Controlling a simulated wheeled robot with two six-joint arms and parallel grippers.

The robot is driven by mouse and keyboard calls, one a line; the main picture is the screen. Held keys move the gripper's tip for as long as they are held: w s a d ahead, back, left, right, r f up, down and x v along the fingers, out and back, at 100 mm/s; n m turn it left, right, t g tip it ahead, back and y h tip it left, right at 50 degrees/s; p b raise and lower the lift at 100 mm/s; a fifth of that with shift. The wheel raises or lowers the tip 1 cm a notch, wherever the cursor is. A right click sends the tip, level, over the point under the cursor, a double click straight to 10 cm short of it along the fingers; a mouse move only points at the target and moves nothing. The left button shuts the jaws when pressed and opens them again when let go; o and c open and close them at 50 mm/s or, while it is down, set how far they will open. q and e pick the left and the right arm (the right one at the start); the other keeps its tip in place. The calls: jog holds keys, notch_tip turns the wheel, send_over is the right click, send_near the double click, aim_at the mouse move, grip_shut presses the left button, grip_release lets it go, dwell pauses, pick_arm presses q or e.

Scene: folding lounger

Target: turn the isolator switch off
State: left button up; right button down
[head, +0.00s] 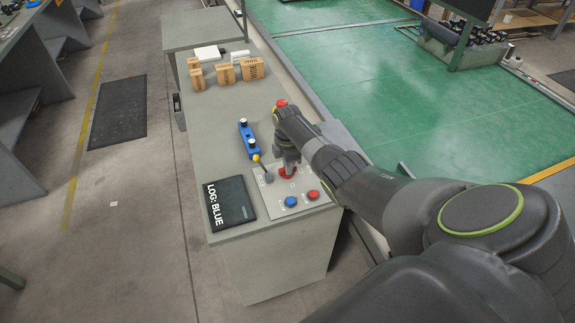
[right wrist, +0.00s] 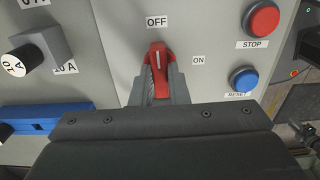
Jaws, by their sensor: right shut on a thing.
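The isolator switch is a red rotary handle with a white mark (right wrist: 159,72) on a light grey panel. In the right wrist view the handle stands upright and its mark lines up with the OFF label (right wrist: 157,21). The ON label (right wrist: 199,60) is off to its right. My right gripper (right wrist: 158,88) is shut on the handle, a finger on each side. In the head view the red switch (head: 287,173) shows partly under my right gripper (head: 288,166), which points down at the panel (head: 270,199). My left gripper is not in view.
A red STOP button (right wrist: 262,19) and a blue RESET button (right wrist: 243,77) are right of the handle. A yellow-knobbed lever (head: 257,158) and a blue block (head: 248,138) stand nearby. A LOG: BLUE tablet (head: 229,203) lies left; cartons (head: 225,73) stand at the bench's far end.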

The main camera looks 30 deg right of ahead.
jog(key=c, duration=1.4)
grip_release()
jog(key=shift+r, duration=0.5)
notch_tip(320, 180, up, 16)
jog(key=b, duration=0.1)
jog(key=shift+r, duration=0.25)
